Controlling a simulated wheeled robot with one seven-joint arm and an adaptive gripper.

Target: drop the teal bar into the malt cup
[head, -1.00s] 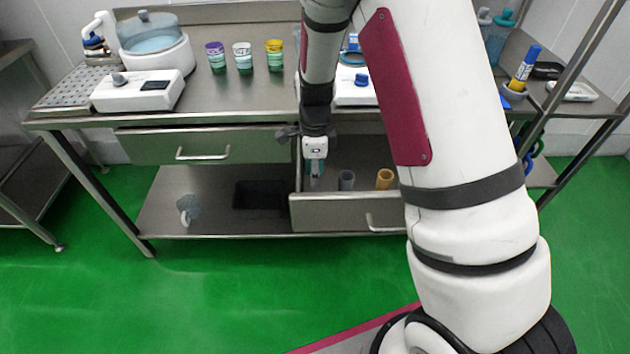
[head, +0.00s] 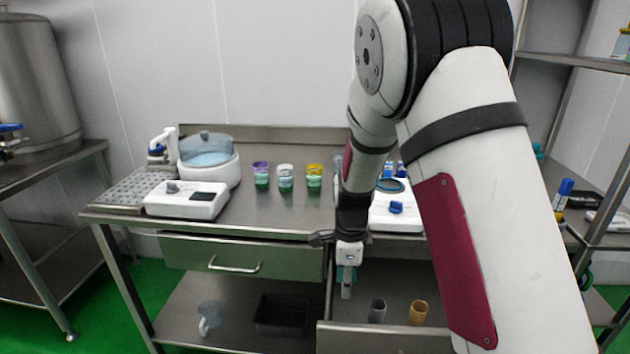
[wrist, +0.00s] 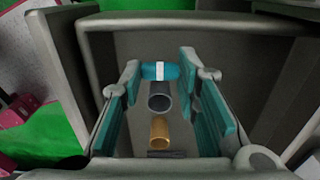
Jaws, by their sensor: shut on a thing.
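My gripper (head: 347,284) is low at the open drawer, below the table's front edge. In the wrist view, its teal-padded fingers (wrist: 160,72) are shut on a teal bar (wrist: 160,71) with a white band, which spans the gap between the fingertips. In the head view the bar is too small to make out clearly. Three cups stand upright on the table, with a purple rim (head: 261,176), a white rim (head: 285,178) and a yellow rim (head: 314,178). I cannot tell which is the malt cup.
The open drawer (head: 385,338) holds a grey cylinder (head: 377,311) and an orange one (head: 418,312), both also below my gripper in the wrist view. A white machine (head: 187,199) stands left of the cups, a scale-like device (head: 396,217) right. Table in front of the cups is clear.

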